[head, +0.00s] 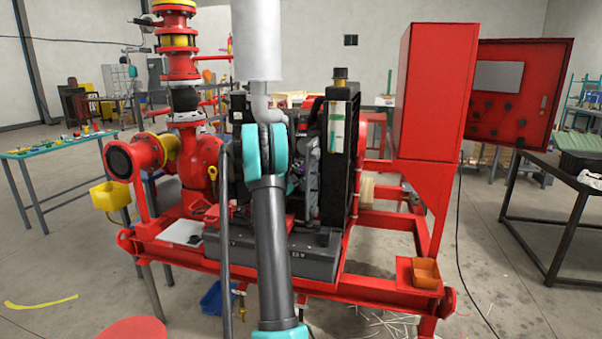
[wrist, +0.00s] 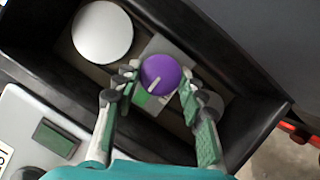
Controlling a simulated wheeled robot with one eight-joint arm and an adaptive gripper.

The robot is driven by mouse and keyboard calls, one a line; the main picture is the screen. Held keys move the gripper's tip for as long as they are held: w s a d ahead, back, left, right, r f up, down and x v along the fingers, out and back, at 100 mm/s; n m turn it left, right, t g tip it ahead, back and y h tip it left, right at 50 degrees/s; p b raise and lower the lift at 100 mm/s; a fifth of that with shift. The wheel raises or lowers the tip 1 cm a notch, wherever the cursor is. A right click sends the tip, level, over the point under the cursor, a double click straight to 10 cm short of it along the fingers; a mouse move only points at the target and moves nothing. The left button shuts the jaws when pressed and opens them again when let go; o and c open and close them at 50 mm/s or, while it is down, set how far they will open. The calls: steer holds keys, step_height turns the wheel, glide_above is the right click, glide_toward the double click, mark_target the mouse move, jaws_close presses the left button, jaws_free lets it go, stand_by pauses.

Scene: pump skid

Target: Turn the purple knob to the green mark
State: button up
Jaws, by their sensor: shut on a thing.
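The purple knob (wrist: 160,72) sits on a small grey plate (wrist: 160,46) inside a dark open-topped box, in the wrist view. A white pointer line on the knob points to the lower left of the picture. In the head view, my arm and the machinery hide the gripper, and I cannot make out the knob there.
A white round disc (wrist: 102,32) is beside the knob, and the dark box wall (wrist: 235,60) rises close on the right. In the head view, the red skid frame (head: 385,281), a red cabinet (head: 436,100) and an orange bin (head: 425,273) stand around my arm.

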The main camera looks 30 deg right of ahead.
steer(key=shift+n, duration=0.3)
steer(key=o, duration=1.2)
steer(key=shift+c, duration=0.2)
steer(key=shift+a, duration=0.1)
steer(key=v, duration=1.1)
steer(key=shift+s+a+f, duration=0.2)
steer(key=shift+a+f, duration=0.05)
steer(key=shift+a, duration=0.1)
